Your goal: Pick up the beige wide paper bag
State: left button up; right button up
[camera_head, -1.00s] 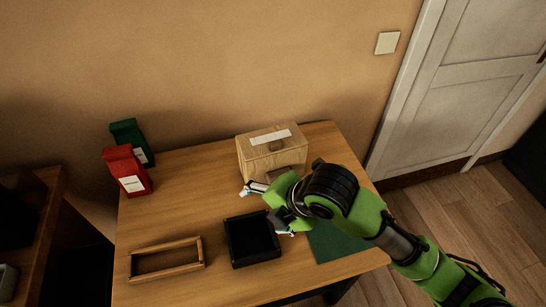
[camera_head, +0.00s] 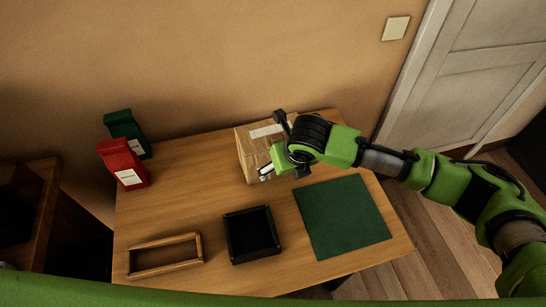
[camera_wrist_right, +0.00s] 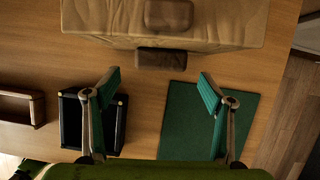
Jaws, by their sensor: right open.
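The beige wide paper bag (camera_head: 248,156) stands upright at the back of the wooden table, with a white label on top. My right arm hides its right part. In the right wrist view, the crinkled bag (camera_wrist_right: 100,22) fills the top, with a brown patch on its face. My right gripper (camera_head: 268,169) is in front of the bag. In the right wrist view, my right gripper (camera_wrist_right: 160,82) is open and empty, its fingers spread and apart from the bag. My left gripper is not in view.
A small brown block (camera_wrist_right: 160,58) lies between the fingertips and the bag in the picture. A black tray (camera_head: 252,236), wooden frame (camera_head: 166,257) and green mat (camera_head: 343,217) lie along the table's front. Red (camera_head: 124,164) and green (camera_head: 127,131) bags stand at the back left.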

jog(key=p+x, duration=0.1)
jog(key=x, duration=0.4)
jog(key=shift+f+p, duration=0.2)
jog(key=shift+p, duration=0.1)
jog(key=shift+w+f, duration=0.25)
jog(key=shift+f, duration=0.2)
jog(key=c, duration=1.6)
jog(key=shift+w+r, duration=0.1)
jog(key=c, duration=0.4)
jog(key=shift+a, duration=0.1)
jog(key=shift+c, duration=0.2)
jog(key=shift+r+b, duration=0.5)
jog(key=shift+r, duration=0.35)
jog(key=s+d+r+b, duration=0.3)
jog(key=s+d+r, duration=0.6)
jog(key=s+r, duration=0.1)
jog(key=shift+d+r, duration=0.4)
jog(key=shift+r, duration=0.25)
